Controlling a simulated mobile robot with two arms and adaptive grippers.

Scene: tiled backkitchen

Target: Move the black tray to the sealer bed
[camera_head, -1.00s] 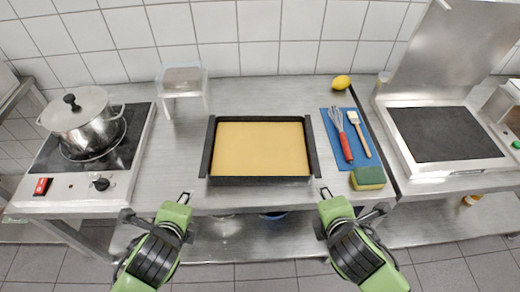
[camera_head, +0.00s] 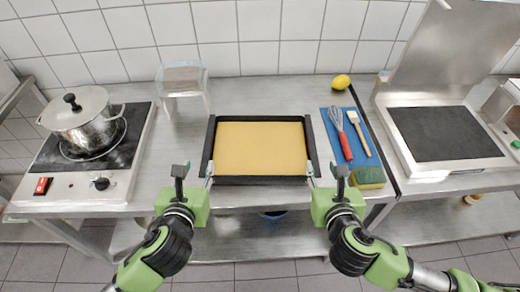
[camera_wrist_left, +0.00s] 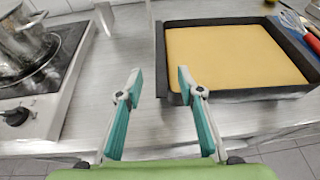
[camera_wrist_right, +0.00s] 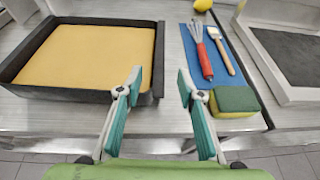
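The black tray (camera_head: 260,181) lies flat on the steel counter with a yellow-tan filling. It also shows in the left wrist view (camera_wrist_left: 262,93) and the right wrist view (camera_wrist_right: 75,96). My left gripper (camera_head: 193,172) is open and empty by the tray's front left corner. My right gripper (camera_head: 327,172) is open and empty by its front right corner. Neither visibly grips the tray; whether a finger touches it I cannot tell. The sealer bed (camera_head: 444,133) is the dark plate in a pale frame at the right, under a raised steel lid (camera_head: 450,50).
A blue mat (camera_head: 366,155) with a whisk (camera_head: 338,122), a brush (camera_head: 356,122) and a sponge (camera_head: 368,177) lies between tray and sealer. A lemon (camera_head: 341,82) sits behind it. A pot (camera_head: 85,128) stands on the hob at left. A clear stand (camera_head: 184,82) is behind left.

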